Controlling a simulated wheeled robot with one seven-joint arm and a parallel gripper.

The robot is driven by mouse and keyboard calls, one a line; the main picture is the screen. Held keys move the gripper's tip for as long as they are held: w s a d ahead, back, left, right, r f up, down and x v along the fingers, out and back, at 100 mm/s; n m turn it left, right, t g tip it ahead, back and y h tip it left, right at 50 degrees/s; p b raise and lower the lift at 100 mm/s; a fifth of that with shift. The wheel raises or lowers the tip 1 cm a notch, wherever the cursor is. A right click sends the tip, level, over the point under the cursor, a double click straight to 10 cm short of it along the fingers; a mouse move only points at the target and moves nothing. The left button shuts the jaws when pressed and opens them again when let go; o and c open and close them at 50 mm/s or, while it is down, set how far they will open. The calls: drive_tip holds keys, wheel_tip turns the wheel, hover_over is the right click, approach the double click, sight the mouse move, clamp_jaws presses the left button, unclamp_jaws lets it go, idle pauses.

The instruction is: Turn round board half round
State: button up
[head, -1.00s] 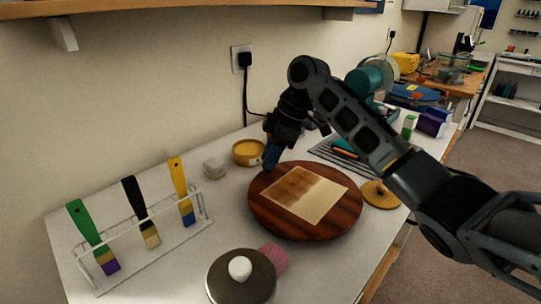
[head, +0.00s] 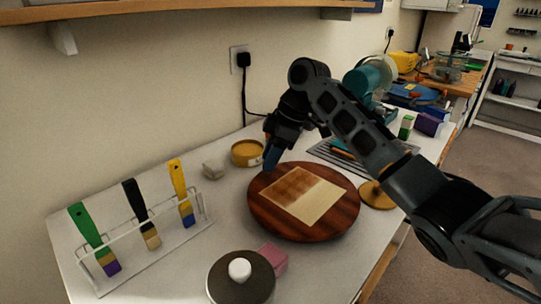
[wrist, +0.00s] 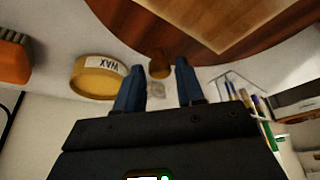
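The round wooden board (head: 345,218) lies on the white table with a flat rectangular panel (head: 318,205) on top, part brown and part cream. My gripper (head: 270,163) is at the board's far left edge, pointing down. In the wrist view the fingers of my gripper (wrist: 160,75) are apart. A small brown knob (wrist: 160,65) at the edge of the board (wrist: 130,25) shows between and just beyond the fingertips. I see no contact between the fingers and the knob. My gripper hides the knob in the head view.
A yellow wax tin (head: 247,153) stands close to the left of my gripper. A brush rack (head: 150,240) is at the left. A round grey lid with a white knob (head: 240,270) and a pink block (head: 274,257) are in front. A gold disc (head: 376,195) lies right of the board.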

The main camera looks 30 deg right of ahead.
drive_tip(key=shift+o, duration=1)
drive_tip(key=v, duration=0.7)
drive_tip(key=shift+d+r, duration=0.15)
drive_tip(key=shift+r, duration=0.15)
